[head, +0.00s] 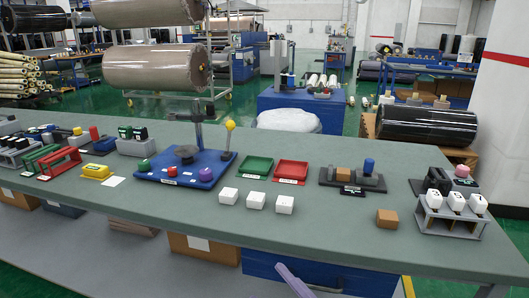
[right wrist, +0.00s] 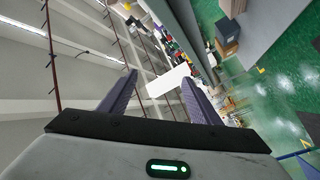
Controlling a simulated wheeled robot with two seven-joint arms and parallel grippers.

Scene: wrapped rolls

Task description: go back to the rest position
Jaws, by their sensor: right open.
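My right gripper (head: 293,281) shows at the bottom edge of the head view as one purple finger in front of the table's front edge, below the tabletop. In the right wrist view its two purple fingers (right wrist: 159,78) are spread apart. No held object can be made out between them; a white shape seen in the gap looks to be in the background. My left gripper is not in view.
The grey-green table (head: 330,228) carries three white boxes (head: 256,201), a brown block (head: 387,219), green (head: 257,167) and red (head: 291,172) trays, a blue base (head: 187,168) and a rack (head: 450,215). A blue drawer unit (head: 330,277) is under the front edge.

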